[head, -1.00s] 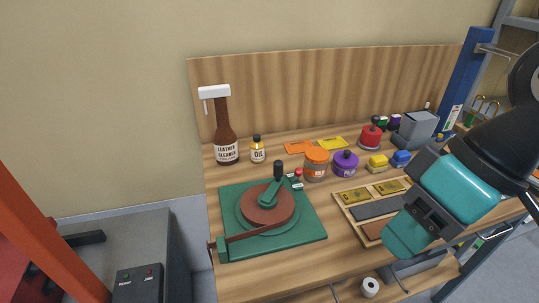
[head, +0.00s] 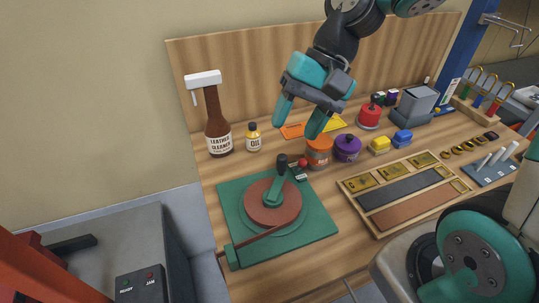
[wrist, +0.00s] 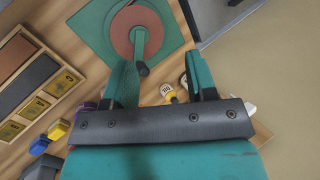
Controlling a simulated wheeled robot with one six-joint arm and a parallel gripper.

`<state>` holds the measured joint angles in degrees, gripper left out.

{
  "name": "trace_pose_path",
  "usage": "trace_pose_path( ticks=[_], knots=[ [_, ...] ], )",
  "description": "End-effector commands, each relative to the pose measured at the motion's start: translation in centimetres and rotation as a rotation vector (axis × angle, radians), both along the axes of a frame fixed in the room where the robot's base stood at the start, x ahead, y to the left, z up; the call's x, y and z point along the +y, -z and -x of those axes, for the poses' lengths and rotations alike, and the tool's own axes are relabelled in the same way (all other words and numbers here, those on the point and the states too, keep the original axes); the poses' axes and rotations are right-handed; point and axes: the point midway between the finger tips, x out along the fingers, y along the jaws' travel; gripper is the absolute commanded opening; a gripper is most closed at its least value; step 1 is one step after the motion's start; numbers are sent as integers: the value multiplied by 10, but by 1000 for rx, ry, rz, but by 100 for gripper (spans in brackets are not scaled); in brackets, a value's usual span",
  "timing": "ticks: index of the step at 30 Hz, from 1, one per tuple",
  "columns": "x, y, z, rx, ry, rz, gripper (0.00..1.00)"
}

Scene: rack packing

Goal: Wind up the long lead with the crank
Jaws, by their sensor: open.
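The winder stands at the left of the bench: a green base plate (head: 315,228) with a reddish-brown disc (head: 258,208) and a green crank arm (head: 274,190). The crank's upright black knob (head: 282,160) is at the arm's end, toward the back. The long brown lead (head: 262,236) runs from the disc to the plate's front-left corner. My gripper (head: 300,122) is open and empty, in the air above and behind the knob. In the wrist view the knob (wrist: 142,69) shows beyond the fingers (wrist: 165,78), near the left one, apparently untouched.
An orange jar (head: 319,153) and a purple jar (head: 347,149) stand right of the knob, near my fingers. A leather cleaner bottle (head: 219,140) and an oil bottle (head: 253,140) stand behind the winder. A wooden tray (head: 345,187) lies to its right.

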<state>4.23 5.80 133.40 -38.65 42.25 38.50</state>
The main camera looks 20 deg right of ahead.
Motion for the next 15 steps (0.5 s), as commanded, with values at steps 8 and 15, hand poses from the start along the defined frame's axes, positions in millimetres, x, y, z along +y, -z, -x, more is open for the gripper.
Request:
trace_pose_path(
  ticks=[8, 15],
  knots=[
    [-91, 35, -77, 516, 759, -116, 52],
    [-118, 56, -89, 691, 973, -157, 52]
  ],
)
